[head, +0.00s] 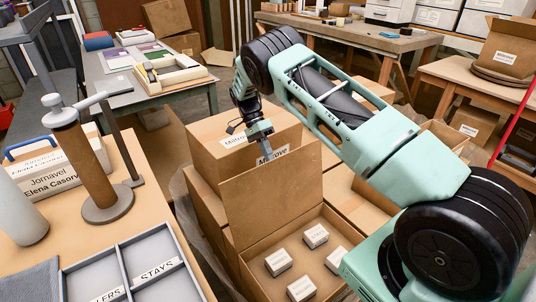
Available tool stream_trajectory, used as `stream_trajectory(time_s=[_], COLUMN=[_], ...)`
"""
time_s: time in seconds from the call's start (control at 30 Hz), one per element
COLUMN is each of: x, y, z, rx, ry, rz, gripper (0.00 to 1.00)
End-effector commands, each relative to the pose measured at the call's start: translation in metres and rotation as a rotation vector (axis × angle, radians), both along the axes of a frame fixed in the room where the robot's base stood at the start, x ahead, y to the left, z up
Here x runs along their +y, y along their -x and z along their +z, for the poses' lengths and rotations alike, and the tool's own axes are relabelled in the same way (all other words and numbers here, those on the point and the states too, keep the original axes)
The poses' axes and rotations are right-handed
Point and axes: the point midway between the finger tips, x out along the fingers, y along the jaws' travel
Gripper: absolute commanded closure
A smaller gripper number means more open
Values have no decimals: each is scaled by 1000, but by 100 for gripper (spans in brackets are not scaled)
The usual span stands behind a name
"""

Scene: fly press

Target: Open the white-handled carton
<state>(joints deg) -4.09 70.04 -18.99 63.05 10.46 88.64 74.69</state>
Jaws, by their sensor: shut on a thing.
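A brown cardboard carton (243,267) stands low in the middle of the head view. Its lid (270,200) is raised and stands steeply up at the far side, so the inside shows. Several small white labelled boxes (316,236) lie in it. My gripper (267,158) is at the top edge of the lid, shut on it. I see no white handle; the gripper and the lid may hide it. My arm covers the carton's right side.
Closed cartons (245,125) stand close behind the lid. At left, a bench (145,225) holds a grey divided tray (140,262), a brown post press (75,155) and a blue-handled box (50,180). A wooden table (350,35) stands at the back.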

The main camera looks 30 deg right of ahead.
Motion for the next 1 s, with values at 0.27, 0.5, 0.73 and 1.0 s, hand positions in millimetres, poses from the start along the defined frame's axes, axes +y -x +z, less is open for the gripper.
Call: stream_trajectory(time_s=[0.27,0.5,0.73,1.0], x=[2,1,1,2], y=[11,10,-4,-37], z=[-21,-17,-3,32], rx=[31,29,25,26], ry=[-7,-4,-3,-4], rz=[-4,-4,-3,-4], gripper=[70,70,70,70])
